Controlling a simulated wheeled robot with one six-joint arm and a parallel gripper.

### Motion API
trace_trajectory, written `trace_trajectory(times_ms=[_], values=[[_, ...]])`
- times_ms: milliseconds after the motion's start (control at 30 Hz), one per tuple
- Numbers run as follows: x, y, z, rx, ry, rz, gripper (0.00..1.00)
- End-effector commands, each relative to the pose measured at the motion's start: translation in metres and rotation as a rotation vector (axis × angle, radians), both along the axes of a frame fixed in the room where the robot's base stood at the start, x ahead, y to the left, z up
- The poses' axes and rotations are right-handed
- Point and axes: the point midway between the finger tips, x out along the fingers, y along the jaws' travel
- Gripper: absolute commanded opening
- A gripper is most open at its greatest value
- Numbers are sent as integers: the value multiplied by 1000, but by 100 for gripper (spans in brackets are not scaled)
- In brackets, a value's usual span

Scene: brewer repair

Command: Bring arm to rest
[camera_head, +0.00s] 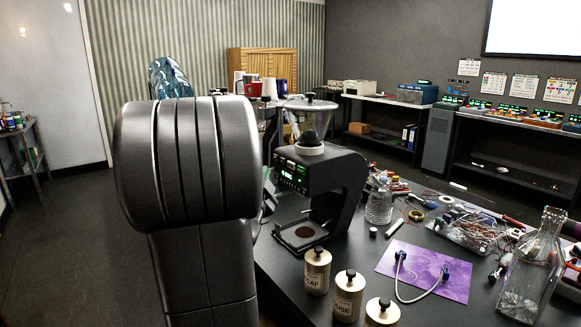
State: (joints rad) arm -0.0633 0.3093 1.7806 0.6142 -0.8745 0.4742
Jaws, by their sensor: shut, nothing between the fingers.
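My arm's thick dark grey links fill the left-centre of the head view, folded up close to the camera. My gripper does not show; the links may hide it. The black brewer (350,178) stands on the dark workbench (345,262), just right of my arm. It has a clear funnel-shaped hopper on top and green lit displays on its front. My arm covers part of the view to the brewer's left, and I cannot tell whether they touch.
Three labelled canisters, one of them the middle canister (348,296), stand at the bench's front. A purple mat (428,270) holds a cable. A glass bottle (532,268), a glass jar (379,205) and a parts tray (478,232) stand rightward. Open floor (75,240) lies left.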

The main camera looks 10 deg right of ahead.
Motion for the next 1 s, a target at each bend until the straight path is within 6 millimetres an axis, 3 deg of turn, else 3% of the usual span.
trace_trajectory(times_ms=[333, 800, 1000], values=[[6, -15, 1, -1, -1, -3, 0], [8, -19, 5, -1, 3, 1, 0], [-5, 13, 0, 0, -3, 4, 0]])
